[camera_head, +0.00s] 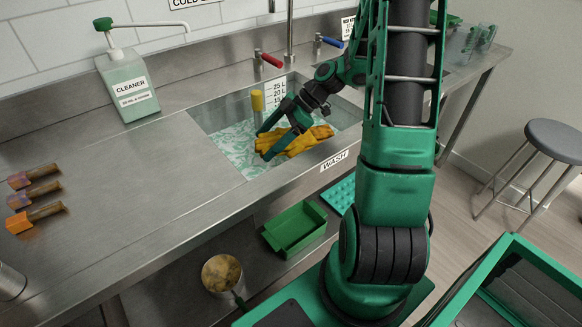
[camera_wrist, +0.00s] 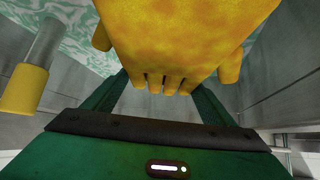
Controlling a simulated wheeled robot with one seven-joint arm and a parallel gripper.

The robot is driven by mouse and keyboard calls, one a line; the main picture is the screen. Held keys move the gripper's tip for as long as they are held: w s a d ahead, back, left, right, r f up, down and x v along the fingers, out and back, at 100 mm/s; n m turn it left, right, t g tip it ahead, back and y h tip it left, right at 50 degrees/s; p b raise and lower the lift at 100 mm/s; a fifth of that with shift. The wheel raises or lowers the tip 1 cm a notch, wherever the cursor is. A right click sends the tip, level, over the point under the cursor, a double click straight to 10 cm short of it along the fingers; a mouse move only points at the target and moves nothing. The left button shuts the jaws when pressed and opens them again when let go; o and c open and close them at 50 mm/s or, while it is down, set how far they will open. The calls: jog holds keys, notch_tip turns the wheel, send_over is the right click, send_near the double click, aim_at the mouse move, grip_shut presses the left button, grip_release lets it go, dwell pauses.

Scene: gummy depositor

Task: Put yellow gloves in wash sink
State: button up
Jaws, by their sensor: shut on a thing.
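The yellow gloves (camera_head: 302,141) are between the fingers of my gripper (camera_head: 268,143), within the outline of the wash sink (camera_head: 262,178). My gripper is shut on them. In the wrist view the gloves (camera_wrist: 180,40) fill the top middle, with glove fingers pointing toward my gripper (camera_wrist: 158,88). The sink has a WASH label on its front edge and holds foamy greenish-white water. I cannot tell whether the gloves touch the water.
A yellow-topped post (camera_head: 257,101) stands in the sink beside a litre scale. Red (camera_head: 270,59) and blue (camera_head: 330,41) tap handles sit behind. A cleaner bottle (camera_head: 127,86) and several brown-handled tools (camera_head: 35,198) rest on the left counter. A green tray (camera_head: 295,229) sits below.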

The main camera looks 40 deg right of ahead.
notch_tip(320, 180, down, 11)
jog(key=shift+r, duration=0.15)
dwell(0.4)
jog(key=o, duration=1.2)
jog(key=v, duration=0.7)
jog(key=shift+s+d+r, duration=0.15)
jog(key=shift+r, duration=0.05)
